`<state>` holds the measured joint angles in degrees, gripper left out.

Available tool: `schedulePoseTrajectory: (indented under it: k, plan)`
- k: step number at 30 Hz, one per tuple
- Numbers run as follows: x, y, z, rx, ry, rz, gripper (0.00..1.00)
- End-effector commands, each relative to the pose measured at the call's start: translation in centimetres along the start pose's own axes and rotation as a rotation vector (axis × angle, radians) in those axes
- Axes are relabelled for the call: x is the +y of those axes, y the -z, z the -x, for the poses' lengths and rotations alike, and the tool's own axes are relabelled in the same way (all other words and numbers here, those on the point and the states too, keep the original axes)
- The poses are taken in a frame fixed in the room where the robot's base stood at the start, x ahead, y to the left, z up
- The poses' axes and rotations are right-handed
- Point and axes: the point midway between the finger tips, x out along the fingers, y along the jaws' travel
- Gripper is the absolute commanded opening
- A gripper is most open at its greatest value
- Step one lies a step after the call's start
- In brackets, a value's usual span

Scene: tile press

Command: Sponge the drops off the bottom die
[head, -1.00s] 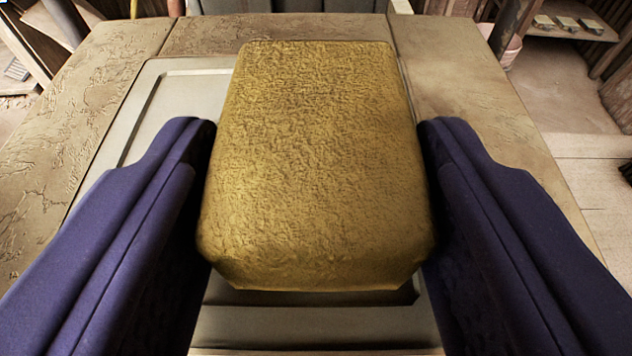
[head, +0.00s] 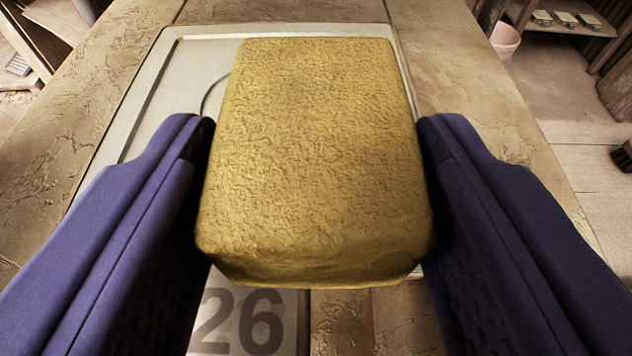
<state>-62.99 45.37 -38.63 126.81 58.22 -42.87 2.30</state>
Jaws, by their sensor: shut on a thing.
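A yellow-brown sponge (head: 318,160) fills the middle of the head view. My gripper (head: 316,185) is shut on it, with one purple finger against each long side. Behind and below the sponge lies the pale grey bottom die (head: 150,85), a flat plate with a raised rim and a curved line on its face. The sponge hides most of the die's middle and right part. I see no drops on the part that shows. I cannot tell whether the sponge touches the die.
A worn brown press bed (head: 480,90) surrounds the die. A plate marked "26" (head: 245,320) shows below the sponge.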

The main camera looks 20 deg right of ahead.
Motion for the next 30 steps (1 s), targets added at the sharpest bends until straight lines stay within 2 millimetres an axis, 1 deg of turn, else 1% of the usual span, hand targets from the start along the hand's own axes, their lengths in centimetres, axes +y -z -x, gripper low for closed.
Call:
schedulePoseTrajectory:
  k: [4, 12, 16, 23, 30]
  plan:
    - [0.0, -0.2, 1.0, -0.002, 0.002, 0.002, 0.30]
    - [0.0, -0.3, 1.1, 0.000, 0.001, 0.001, 0.30]
    - [0.1, -0.2, 0.6, 0.000, 0.000, -0.001, 0.30]
    - [0.1, 0.0, -1.3, -0.001, -0.001, -0.001, 0.30]
    - [0.1, 0.1, -1.4, -0.002, -0.001, 0.001, 0.30]
